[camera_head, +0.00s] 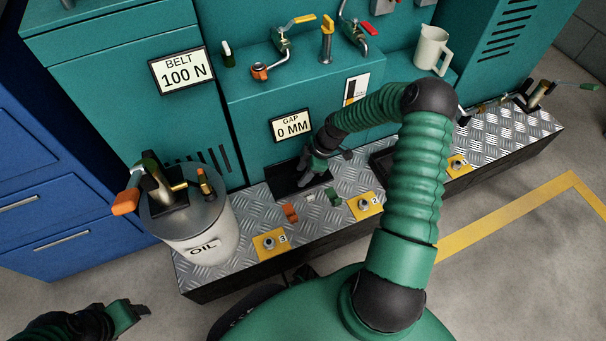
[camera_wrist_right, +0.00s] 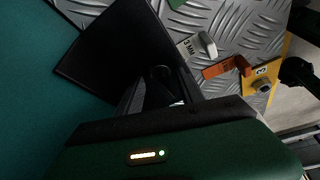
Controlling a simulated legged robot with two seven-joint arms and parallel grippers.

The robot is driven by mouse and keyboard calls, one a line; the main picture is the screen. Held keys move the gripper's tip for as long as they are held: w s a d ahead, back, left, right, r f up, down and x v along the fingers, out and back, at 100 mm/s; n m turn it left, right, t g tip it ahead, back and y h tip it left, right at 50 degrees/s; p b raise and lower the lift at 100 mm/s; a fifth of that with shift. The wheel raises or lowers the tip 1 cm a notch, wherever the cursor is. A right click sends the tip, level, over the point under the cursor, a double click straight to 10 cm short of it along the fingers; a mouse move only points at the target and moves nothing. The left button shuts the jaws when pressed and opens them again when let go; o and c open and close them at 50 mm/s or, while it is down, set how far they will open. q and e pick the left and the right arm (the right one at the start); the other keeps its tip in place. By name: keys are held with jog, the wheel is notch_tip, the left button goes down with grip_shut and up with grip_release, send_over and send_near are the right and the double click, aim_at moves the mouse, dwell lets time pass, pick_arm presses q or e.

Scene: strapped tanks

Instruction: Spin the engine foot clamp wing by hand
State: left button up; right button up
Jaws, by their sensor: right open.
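No part is clearly recognisable as the engine foot clamp wing; it may be hidden by my right gripper or too small to tell. Yellow plates with round metal bolts sit on the tread-plate step: a front-left plate (camera_head: 262,250), a middle plate (camera_head: 356,213) and a right plate (camera_head: 465,170). The front-left plate also shows in the right wrist view (camera_wrist_right: 275,70). My right gripper (camera_head: 312,168) is open over a black pad (camera_head: 285,184), below the GAP 0 MM sign. My left gripper (camera_head: 128,315) is at the lower left, away from the step; its jaws are unclear.
An orange tab (camera_head: 290,212) and a green tab (camera_head: 334,196) lie on the step; a white 3 MM tab (camera_wrist_right: 203,46) is near the pad. A teal cabinet (camera_head: 250,110) rises behind. Floor at right is clear.

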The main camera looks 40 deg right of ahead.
jog(key=shift+c, duration=0.5)
grip_shut()
